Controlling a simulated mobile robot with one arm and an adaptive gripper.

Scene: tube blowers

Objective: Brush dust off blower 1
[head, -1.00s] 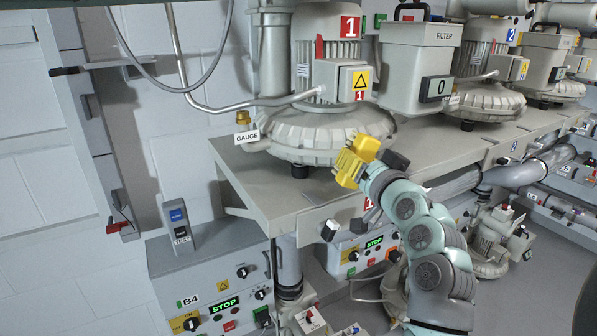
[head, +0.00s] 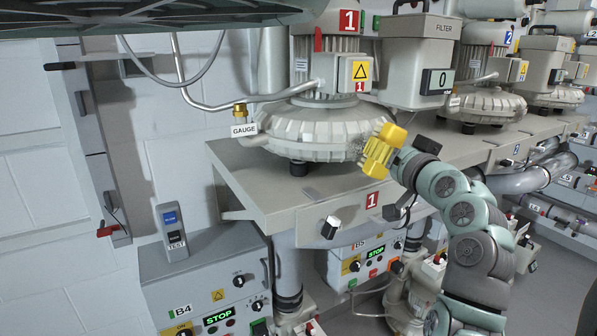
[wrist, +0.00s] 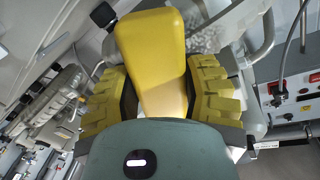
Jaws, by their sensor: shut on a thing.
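Blower 1 (head: 318,128) is a pale grey ribbed round casing with a motor above it and red "1" labels. It stands on a grey shelf (head: 268,190). Dark speckles like dust show on its right side, close to my gripper (head: 380,151). My gripper is at the casing's right front edge, above the shelf. In the wrist view, its yellow ridged fingers (wrist: 160,95) are shut on a yellow block-like handle, which I take for the brush (wrist: 150,38). The bristles are hidden, and I cannot tell whether they touch the casing.
A filter box (head: 421,62) with a "0" display hangs right of blower 1. A gauge tag (head: 244,130) and a curved pipe (head: 235,103) are at its left. Control boxes (head: 205,285) stand below the shelf. The shelf's front left is clear.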

